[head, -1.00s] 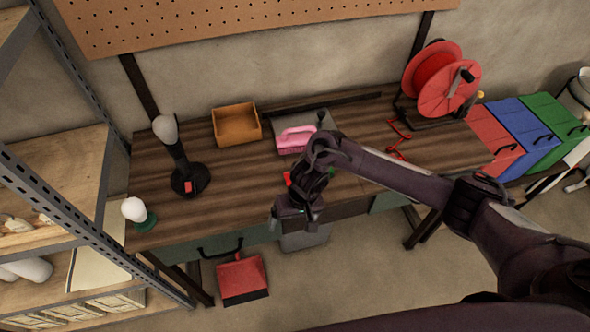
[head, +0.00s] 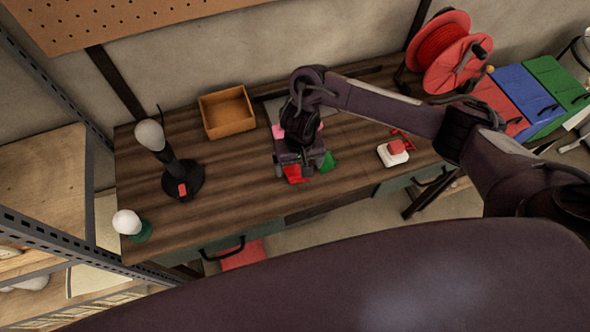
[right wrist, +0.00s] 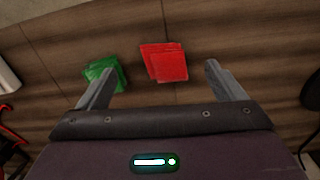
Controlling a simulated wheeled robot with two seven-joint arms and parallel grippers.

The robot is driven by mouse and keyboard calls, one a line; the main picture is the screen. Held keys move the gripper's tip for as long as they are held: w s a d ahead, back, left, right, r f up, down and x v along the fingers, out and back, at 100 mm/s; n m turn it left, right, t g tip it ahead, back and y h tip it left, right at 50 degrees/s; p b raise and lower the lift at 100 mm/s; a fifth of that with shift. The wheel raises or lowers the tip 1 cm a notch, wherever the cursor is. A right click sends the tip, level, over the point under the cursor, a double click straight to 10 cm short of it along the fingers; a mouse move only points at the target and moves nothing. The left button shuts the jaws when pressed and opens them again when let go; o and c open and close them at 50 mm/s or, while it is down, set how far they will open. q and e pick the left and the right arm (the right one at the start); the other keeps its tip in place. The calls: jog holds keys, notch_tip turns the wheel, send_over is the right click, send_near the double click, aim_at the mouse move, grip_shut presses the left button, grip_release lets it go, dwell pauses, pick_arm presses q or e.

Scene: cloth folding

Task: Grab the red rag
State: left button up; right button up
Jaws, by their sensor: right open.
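The red rag (head: 296,173) lies folded on the wooden workbench (head: 236,185), near its front edge, and is partly hidden by my right gripper in the head view. In the right wrist view the red rag (right wrist: 164,62) lies flat, ahead of the fingertips and between their lines. My right gripper (right wrist: 157,78) is open and empty, its two fingers spread wide above the bench. A green rag (right wrist: 104,74) lies close to the left fingertip; it also shows in the head view (head: 328,161). My left gripper is not in view.
An orange-brown box (head: 227,112) stands at the back of the bench. A black stand with a white lamp head (head: 150,135) and a white knob on a green base (head: 128,222) are at left. A white and red item (head: 393,153) lies right. A red cable reel (head: 447,52) stands far right.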

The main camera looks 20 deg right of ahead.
aim_at(297, 173)
jog(key=f, duration=0.3)
jog(key=shift+w+a+f+p, duration=0.1)
jog(key=shift+a+f+p, duration=0.1)
jog(key=shift+f+p, duration=0.15)
jog(key=shift+w+f, duration=0.2)
jog(key=shift+f, duration=0.5)
pick_arm(q)
jog(key=shift+s+d+r, duration=0.2)
jog(key=shift+s, duration=0.05)
pick_arm(e)
jog(key=c, duration=1.1)
